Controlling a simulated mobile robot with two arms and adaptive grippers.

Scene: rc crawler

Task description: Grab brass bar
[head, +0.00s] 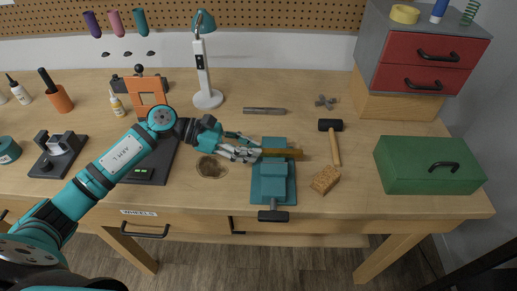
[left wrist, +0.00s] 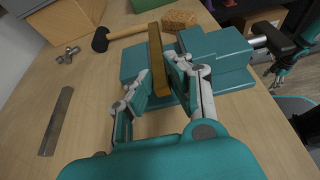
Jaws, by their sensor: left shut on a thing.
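The brass bar (head: 283,153) lies across the top of the teal vise (head: 272,185) in the head view, its right end sticking out past the vise. My left gripper (head: 258,153) reaches in from the left and is shut on the bar's left end. In the left wrist view the bar (left wrist: 157,60) runs away between the two fingers (left wrist: 158,88), with the vise (left wrist: 215,60) behind and to the right. Whether the bar touches the vise jaws is hard to tell. My right gripper does not show clearly in the head view.
A hammer (head: 334,145) and a tan sponge-like block (head: 326,179) lie right of the vise. A flat metal bar (head: 264,111) lies behind it. A green toolbox (head: 428,172) stands at the right, a lamp (head: 207,98) at the back. A round brown piece (head: 211,168) lies left of the vise.

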